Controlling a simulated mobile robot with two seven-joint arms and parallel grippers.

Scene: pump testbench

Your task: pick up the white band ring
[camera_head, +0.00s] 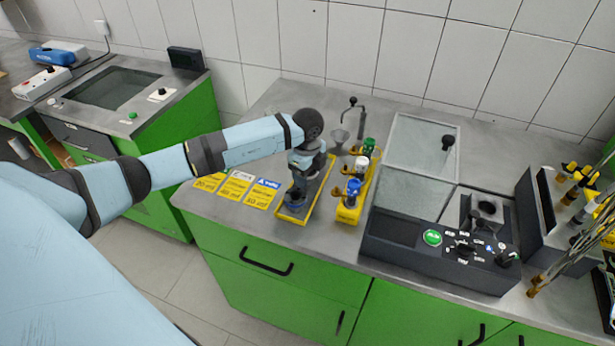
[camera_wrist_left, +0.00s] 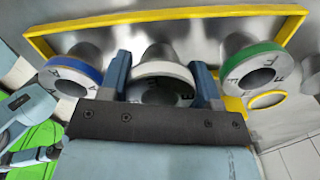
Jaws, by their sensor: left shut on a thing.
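The white band ring (camera_wrist_left: 163,70) is a grey metal piece with a white band around its rim, in the middle of the yellow-framed tray (camera_wrist_left: 150,15). My left gripper (camera_wrist_left: 162,78) has one finger on each side of it and is shut on it. In the head view my left gripper (camera_head: 303,165) is over the tray (camera_head: 320,193) and hides the white band ring. A blue band ring (camera_wrist_left: 78,72) is on its left in the wrist view and a green band ring (camera_wrist_left: 252,68) on its right. My right gripper is not in view.
A yellow rack (camera_head: 348,214) with blue, white and green topped parts stands close to the right of the tray. Yellow and white cards (camera_head: 236,188) lie to the left. A dark test unit (camera_head: 440,245) with a green button is further right. A funnel stand (camera_head: 340,135) is behind.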

